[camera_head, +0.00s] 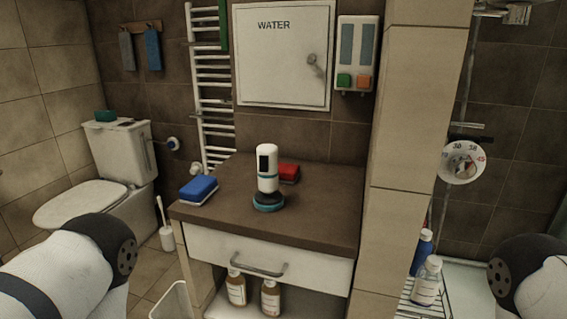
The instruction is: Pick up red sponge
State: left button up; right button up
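A red sponge (289,173) lies on the brown countertop (230,222), towards the back. It is partly hidden behind a white upright device (267,168) with a dark window and a teal base. A blue sponge (198,189) with a white underside lies on the countertop's left side. My arms show only in part at the lower left and lower right corners, well apart from the counter. Neither gripper's fingers are in the picture.
The counter stands against a tiled wall and a pillar (400,150) bounds it on the right. A drawer handle (258,269) sticks out in front. Bottles (237,288) stand below. The countertop's front and right are clear. A toilet (95,190) is at the left.

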aim_at(288, 172)
jog(key=i+j+z, duration=0.3)
jog(key=j, duration=0.4)
jog(key=i+j+z, duration=0.15)
jog(key=j+z, duration=0.15)
jog(key=j, duration=0.45)
jog(key=i+j+z, duration=0.15)
jog(key=j+z, duration=0.15)
jog(key=j, duration=0.45)
jog(key=j+z, duration=0.25)
jog(key=j, duration=0.55)
jog(key=i+l, duration=0.1)
jog(key=l, duration=0.5)
jog(key=i, duration=0.05)
